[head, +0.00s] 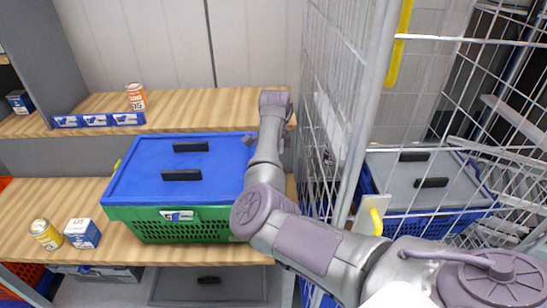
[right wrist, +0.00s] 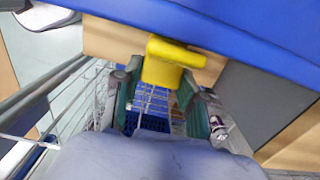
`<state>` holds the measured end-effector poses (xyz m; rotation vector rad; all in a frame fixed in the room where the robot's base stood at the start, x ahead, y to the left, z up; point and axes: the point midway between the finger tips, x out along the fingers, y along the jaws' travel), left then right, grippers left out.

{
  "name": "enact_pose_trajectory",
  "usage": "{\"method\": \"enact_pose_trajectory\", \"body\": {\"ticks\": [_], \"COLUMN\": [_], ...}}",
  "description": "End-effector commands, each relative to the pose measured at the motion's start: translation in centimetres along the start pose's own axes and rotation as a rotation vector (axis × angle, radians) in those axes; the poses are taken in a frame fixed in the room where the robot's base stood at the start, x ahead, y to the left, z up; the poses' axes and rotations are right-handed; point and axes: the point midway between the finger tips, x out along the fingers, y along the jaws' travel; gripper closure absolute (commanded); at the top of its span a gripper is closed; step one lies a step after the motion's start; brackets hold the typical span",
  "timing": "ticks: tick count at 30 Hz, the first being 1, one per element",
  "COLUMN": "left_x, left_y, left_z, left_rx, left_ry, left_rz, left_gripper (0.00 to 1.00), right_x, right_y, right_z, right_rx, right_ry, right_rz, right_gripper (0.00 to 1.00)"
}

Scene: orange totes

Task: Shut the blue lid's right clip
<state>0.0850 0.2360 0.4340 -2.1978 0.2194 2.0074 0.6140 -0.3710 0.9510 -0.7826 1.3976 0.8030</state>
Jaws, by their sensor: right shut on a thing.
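The blue lid (head: 170,158) lies on a green crate (head: 190,230) on the wooden table. It has two black handles on top. Its yellow right clip (right wrist: 172,62) shows in the right wrist view at the lid's edge, sticking out from the blue lid (right wrist: 245,30). My right gripper (right wrist: 161,74) has a finger on each side of the clip and is shut on it. In the head view my right arm reaches over the crate's right end and hides that clip. A bit of yellow shows at the lid's left edge (head: 117,165). My left gripper is not in view.
A wire cage (head: 345,100) stands close to the right of the table, with a blue crate under a grey lid (head: 410,175) inside. A yellow can (head: 46,234) and a blue-white box (head: 82,233) stand left of the crate. An orange can (head: 136,97) is on the shelf behind.

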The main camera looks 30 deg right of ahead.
Motion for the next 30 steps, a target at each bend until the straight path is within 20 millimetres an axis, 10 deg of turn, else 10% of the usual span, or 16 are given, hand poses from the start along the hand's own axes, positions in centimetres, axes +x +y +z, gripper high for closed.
{"method": "enact_pose_trajectory", "body": {"ticks": [30], "left_x": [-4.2], "left_y": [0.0], "left_z": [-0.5], "left_rx": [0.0], "left_ry": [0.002], "left_rz": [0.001], "left_gripper": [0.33], "right_x": [1.4], "right_y": [0.0], "right_z": [1.1], "right_rx": [-0.001], "right_ry": [-0.395], "right_rz": [0.002], "right_gripper": [0.94]}}
